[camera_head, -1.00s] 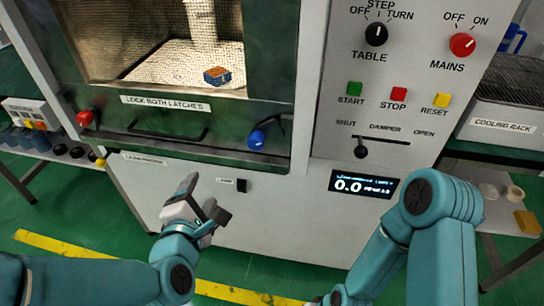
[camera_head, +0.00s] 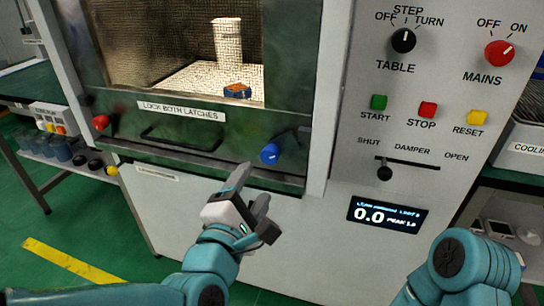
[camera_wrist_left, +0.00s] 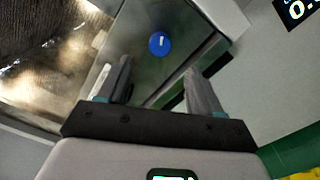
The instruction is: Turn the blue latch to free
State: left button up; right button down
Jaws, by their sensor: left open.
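My left gripper (camera_head: 255,192) is open and empty, just below and left of the latch in the head view. Its two fingers (camera_wrist_left: 160,80) stand apart in the wrist view. My right arm shows at the lower right of the head view, but its gripper is out of view.
A red latch (camera_head: 101,122) sits at the door's left, with a dark handle (camera_head: 180,140) between. The control panel with dials, buttons and the damper lever (camera_head: 384,172) is to the right. A display (camera_head: 387,214) reads 0.0. Inside, a pale cylinder (camera_head: 228,42) stands behind a small orange-blue block (camera_head: 237,91).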

aim_at(269, 158)
pick_arm(q)
jog(key=x, duration=1.1)
jog(key=shift+f, duration=0.1)
jog(key=shift+c, duration=0.4)
